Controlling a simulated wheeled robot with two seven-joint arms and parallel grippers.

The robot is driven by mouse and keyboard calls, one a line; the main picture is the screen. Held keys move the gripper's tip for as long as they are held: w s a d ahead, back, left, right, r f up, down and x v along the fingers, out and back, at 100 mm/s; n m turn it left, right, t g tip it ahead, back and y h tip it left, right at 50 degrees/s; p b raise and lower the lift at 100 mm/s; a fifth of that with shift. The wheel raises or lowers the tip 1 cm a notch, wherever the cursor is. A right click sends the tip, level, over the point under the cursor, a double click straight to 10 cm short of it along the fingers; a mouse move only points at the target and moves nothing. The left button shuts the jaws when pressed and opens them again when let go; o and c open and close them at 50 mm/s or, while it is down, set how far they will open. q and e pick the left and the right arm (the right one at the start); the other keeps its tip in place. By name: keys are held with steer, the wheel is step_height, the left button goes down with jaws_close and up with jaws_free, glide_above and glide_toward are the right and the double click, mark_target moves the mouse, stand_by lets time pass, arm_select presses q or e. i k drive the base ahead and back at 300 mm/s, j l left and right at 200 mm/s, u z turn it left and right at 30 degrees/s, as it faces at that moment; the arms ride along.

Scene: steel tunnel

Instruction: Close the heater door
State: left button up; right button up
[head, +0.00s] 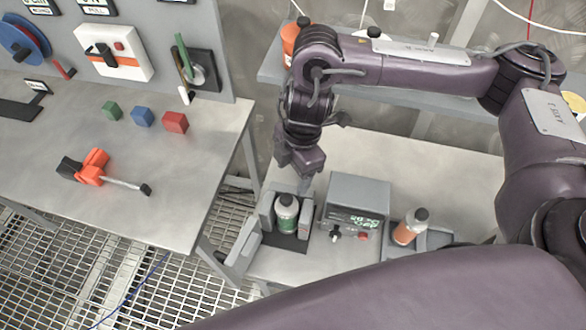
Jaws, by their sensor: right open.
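The heater (266,209) is a grey box on the right-hand table, with a green bottle with a dark cap (287,213) upright in its bay. A grey panel (242,246), which looks like the heater door, stands out from the left front side, swung open. The front of the bay is uncovered. My right gripper (305,186) points down just behind and above the heater's right side. It is open and holds nothing that I can see; its tips are partly hard to make out. Whether it touches the heater cannot be told. My left gripper is out of view.
A grey control box (358,197) and an orange bottle (410,227) in a grey holder stand right of the heater. The left table (215,130) holds several coloured blocks and an orange tool. A gap over grating lies between the tables. A shelf stands behind.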

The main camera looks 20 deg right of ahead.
mark_target(239, 258)
steer(key=k, duration=1.5)
